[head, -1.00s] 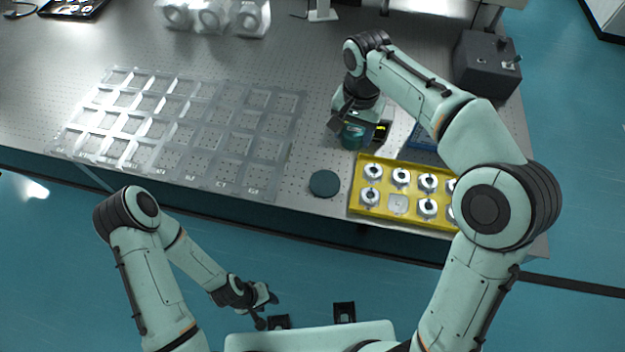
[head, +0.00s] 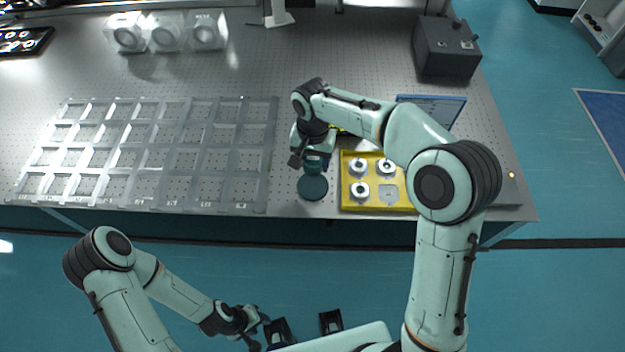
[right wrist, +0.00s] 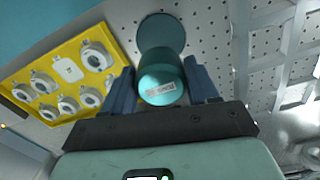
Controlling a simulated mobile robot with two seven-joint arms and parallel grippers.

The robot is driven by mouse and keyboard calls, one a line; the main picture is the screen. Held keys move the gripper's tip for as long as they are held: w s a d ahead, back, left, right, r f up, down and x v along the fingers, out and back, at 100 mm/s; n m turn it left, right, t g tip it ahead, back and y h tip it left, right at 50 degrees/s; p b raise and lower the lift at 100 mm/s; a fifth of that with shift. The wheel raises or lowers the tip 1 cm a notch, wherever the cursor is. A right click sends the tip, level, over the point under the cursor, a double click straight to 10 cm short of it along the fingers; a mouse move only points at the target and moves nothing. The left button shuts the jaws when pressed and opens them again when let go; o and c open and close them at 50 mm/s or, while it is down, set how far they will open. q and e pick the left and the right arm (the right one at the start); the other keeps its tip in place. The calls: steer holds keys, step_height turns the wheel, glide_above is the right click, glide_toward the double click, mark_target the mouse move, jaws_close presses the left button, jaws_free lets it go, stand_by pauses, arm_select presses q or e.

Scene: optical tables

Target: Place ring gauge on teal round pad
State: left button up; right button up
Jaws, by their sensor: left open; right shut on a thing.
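My right gripper (head: 314,152) is shut on a short teal cylinder (head: 314,166). In the right wrist view this cylinder (right wrist: 161,72) sits between the two dark blue fingers, with a small white label on the face towards the camera. I cannot tell from here whether it has a bore. The teal round pad (head: 312,188) lies flat on the table just in front of it; its surface (right wrist: 165,30) shows empty beyond the cylinder in the wrist view. The cylinder partly overlaps the pad in view; the gap between them is unclear. My left gripper (head: 254,326) is open and empty, away from the table.
Right of the pad, a yellow tray (head: 347,203) holds several silver ring-shaped parts, with one empty square spot. A clear compartment grid (head: 272,150) lies left of the pad. A blue-edged panel (head: 455,112) and a dark box (head: 446,48) stand further back right.

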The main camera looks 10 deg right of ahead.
mark_target(313, 159)
step_height(313, 159, down, 9)
steer(key=shift+w, duration=0.1)
stand_by(0.3)
steer(key=shift+f+b, duration=0.15)
steer(key=shift+b, duration=0.15)
steer(key=o, duration=1.3)
steer(key=shift+r, duration=0.2)
step_height(313, 159, up, 12)
steer(key=shift+f+p, duration=0.1)
steer(key=shift+p, duration=0.45)
